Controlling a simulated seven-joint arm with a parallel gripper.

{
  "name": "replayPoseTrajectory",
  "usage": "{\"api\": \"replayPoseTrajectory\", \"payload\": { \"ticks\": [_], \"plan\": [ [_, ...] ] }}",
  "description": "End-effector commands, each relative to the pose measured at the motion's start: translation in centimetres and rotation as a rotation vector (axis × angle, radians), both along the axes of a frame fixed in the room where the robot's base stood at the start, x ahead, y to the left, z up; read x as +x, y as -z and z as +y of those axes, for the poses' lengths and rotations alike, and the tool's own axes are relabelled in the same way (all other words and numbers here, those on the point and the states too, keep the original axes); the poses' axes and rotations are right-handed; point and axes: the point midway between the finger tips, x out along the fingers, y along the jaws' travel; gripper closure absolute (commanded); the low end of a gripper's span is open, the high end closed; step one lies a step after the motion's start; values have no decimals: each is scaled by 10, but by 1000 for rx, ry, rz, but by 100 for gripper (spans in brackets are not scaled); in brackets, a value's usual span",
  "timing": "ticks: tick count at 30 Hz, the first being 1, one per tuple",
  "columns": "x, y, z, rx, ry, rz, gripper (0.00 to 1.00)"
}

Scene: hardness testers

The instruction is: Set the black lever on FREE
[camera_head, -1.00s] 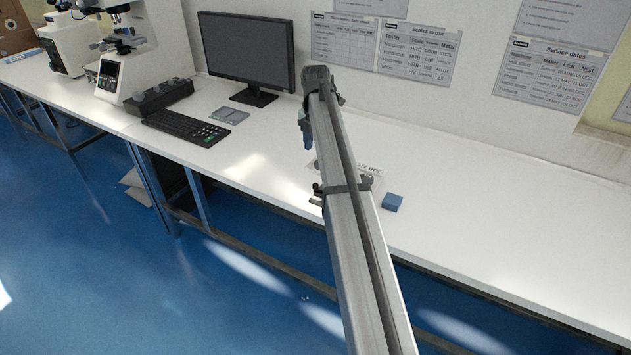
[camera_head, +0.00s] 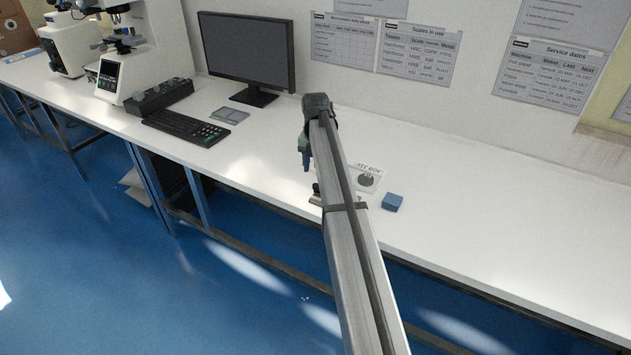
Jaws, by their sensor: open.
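A pale plate or sheet (camera_head: 375,172) with dark lettering lies on the bench, partly behind my arm. The lettering is too small to read. A dark round part (camera_head: 365,180) shows on it just right of my arm. I cannot pick out the black lever or a FREE mark; my arm may hide them. A small dark and greenish part (camera_head: 316,196) shows left of my arm near the bench's front edge. My gripper (camera_head: 306,167) hangs below the far end of my arm, left of the plate; its fingers are small and hard to make out. I see nothing held.
A small blue block (camera_head: 392,202) lies right of the plate near the front edge. A monitor (camera_head: 247,50), keyboard (camera_head: 186,128) and grey flat tray (camera_head: 229,115) stand to the left. The white bench (camera_head: 500,205) is clear on the right.

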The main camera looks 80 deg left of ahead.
Motion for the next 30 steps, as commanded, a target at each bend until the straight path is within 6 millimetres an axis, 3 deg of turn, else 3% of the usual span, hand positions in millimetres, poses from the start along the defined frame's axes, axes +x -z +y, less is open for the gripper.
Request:
{"api": "replayPoseTrajectory", "payload": {
  "ticks": [6, 12, 25, 30],
  "plan": [
    [0, 36, -1, -1, 1, 0, 52],
    [0, 55, 0, 0, 1, 0, 52],
    [0, 63, 0, 0, 1, 0, 52],
    [0, 63, 0, 0, 1, 0, 66]
  ]
}}
